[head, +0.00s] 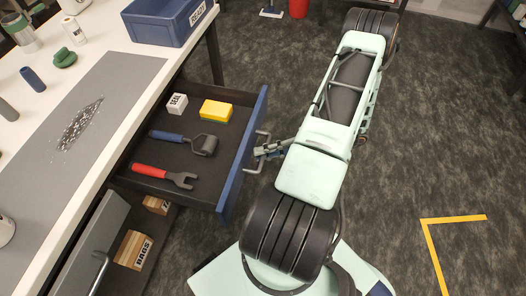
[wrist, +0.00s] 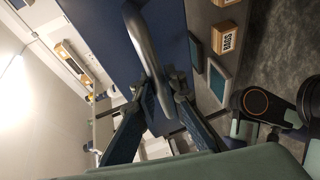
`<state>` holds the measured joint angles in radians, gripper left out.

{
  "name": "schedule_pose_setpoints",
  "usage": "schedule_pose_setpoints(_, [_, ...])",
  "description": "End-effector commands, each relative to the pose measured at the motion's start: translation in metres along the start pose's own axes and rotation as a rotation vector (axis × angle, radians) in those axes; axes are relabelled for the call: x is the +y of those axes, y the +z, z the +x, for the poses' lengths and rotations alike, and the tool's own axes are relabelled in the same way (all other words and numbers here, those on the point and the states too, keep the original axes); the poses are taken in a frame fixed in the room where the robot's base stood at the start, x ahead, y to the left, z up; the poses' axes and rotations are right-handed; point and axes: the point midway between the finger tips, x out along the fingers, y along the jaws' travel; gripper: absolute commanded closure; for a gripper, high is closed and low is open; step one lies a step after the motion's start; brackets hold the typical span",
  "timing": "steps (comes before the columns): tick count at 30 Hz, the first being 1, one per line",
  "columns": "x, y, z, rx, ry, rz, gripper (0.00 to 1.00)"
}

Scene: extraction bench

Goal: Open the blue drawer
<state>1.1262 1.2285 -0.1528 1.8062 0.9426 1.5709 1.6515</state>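The blue drawer (head: 242,155) stands well out from the bench in the head view, its dark inside uncovered. It holds a white SEAL box (head: 177,103), a yellow sponge (head: 215,110), a blue-handled roller (head: 203,145) and a red-handled fork-like tool (head: 165,175). Its metal handle (head: 250,169) is on the outer face. My gripper (head: 262,151) is at this handle. In the wrist view the handle (wrist: 139,35) passes between the two fingers of my gripper (wrist: 163,80), which are close on both sides of it. The wrist view also shows the blue drawer face (wrist: 95,25).
Left of the drawer is the white bench top (head: 110,37) with a grey mat (head: 110,85) and a blue bin (head: 165,20). Below are a grey drawer front (head: 88,240) and a box marked BAGS (head: 133,250). Open carpet lies right of my arm, with yellow floor tape (head: 432,255).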

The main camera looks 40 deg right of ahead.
Motion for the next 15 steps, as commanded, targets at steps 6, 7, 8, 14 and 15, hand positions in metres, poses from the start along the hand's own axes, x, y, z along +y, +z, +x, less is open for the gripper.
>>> schedule_pose_setpoints(6, [0.0003, 0.0007, 0.0, -0.001, 0.0, -0.001, 0.71])
schedule_pose_setpoints(7, [0.0003, 0.0007, 0.0, -0.001, 0.0, -0.001, 0.71])
schedule_pose_setpoints(8, [0.0002, 0.0007, 0.0001, -0.001, 0.0, -0.001, 0.71])
schedule_pose_setpoints(14, [0.0001, 0.0007, -0.0013, -0.001, 0.0, -0.001, 0.71])
schedule_pose_setpoints(15, [0.0, 0.0008, -0.0035, -0.002, 0.0, -0.001, 0.71])
